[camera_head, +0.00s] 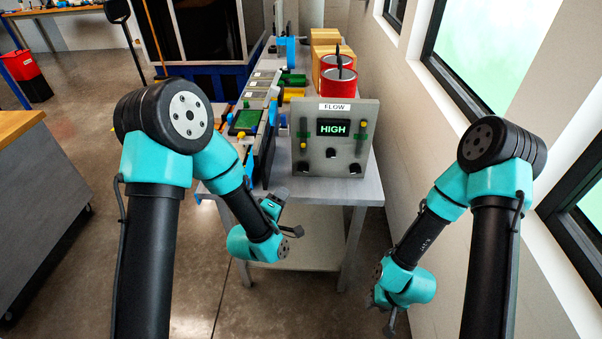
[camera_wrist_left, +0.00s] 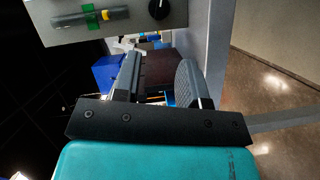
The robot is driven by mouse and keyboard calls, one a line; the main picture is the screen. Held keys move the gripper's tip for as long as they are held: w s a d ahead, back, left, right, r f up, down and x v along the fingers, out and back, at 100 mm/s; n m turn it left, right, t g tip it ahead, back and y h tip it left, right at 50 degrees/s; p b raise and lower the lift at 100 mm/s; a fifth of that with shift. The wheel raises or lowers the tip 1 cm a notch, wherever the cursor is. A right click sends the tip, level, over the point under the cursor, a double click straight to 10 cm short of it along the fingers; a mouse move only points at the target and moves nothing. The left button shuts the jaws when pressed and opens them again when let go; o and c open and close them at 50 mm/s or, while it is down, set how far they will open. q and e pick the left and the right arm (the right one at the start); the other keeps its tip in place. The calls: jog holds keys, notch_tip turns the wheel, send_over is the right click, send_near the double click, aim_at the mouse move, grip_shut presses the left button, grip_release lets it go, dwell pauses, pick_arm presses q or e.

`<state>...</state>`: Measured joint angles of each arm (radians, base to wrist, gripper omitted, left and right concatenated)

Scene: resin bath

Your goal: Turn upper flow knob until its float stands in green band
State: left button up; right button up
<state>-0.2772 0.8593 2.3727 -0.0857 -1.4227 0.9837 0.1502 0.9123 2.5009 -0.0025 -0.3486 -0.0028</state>
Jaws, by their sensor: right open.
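The grey flow panel (camera_head: 318,178) stands on the table, its display (camera_head: 334,128) reading HIGH. A tube with a green band stands on each side. The right tube's yellow float (camera_head: 364,124) is above its band. The upper knob (camera_head: 330,153) is below the display, with a lower knob at either side. The left wrist view shows one tube's yellow float (camera_wrist_left: 104,15) beside its green band (camera_wrist_left: 90,17), and a black knob (camera_wrist_left: 158,9). My left gripper (camera_wrist_left: 160,75) is open and empty, apart from the panel. My right gripper (camera_head: 385,305) is open, low at the right, away from the panel.
Red cans (camera_head: 338,84) and cardboard boxes (camera_head: 325,38) stand behind the panel. Trays and coloured parts line the table's left side. A wall with windows (camera_head: 480,60) runs along the right. The floor before the table is clear.

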aim_at(302, 171)
pick_arm(q)
jog(key=x, duration=1.4)
jog(key=shift+w+d, duration=0.2)
jog(key=shift+w, duration=0.1)
grip_shut()
